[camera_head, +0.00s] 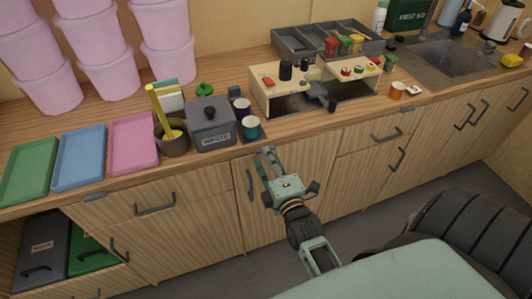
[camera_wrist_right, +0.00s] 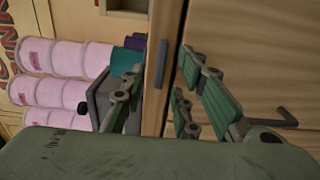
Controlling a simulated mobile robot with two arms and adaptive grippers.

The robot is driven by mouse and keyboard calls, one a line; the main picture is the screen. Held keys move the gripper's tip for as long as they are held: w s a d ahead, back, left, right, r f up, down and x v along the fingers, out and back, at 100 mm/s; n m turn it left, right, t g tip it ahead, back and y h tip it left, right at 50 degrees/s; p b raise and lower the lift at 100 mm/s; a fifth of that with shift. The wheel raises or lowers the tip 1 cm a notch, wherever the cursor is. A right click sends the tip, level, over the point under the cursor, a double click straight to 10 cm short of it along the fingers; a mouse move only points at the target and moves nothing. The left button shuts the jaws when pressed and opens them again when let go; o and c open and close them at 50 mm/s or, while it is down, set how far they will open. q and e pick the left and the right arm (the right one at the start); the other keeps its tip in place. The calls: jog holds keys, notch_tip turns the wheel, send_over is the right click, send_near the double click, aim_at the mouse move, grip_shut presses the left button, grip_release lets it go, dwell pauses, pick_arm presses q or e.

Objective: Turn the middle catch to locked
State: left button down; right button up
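My right gripper (camera_head: 265,160) is in front of the counter's front edge, below the teal cup, with its fingers pointing at the cabinet front. It is open and I see nothing held in it. In the right wrist view the fingers (camera_wrist_right: 163,98) stand apart on either side of the counter edge. A small dark grey bar (camera_wrist_right: 161,65) on that edge looks like the middle catch. Whether it is locked cannot be told. Similar grey pieces sit on the edge at the left (camera_head: 94,197) and right (camera_head: 407,108). My left gripper is not in view.
A grey waste box (camera_head: 211,128), a teal cup (camera_head: 251,128) and a pot (camera_head: 172,145) stand close behind the edge. Cream stands (camera_head: 262,98) are to the right. Coloured trays (camera_head: 80,158) lie left. Cabinet handles (camera_head: 250,184) stick out below.

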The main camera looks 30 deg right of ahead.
jog(key=shift+x, duration=0.85)
jog(key=shift+c, duration=0.4)
grip_shut()
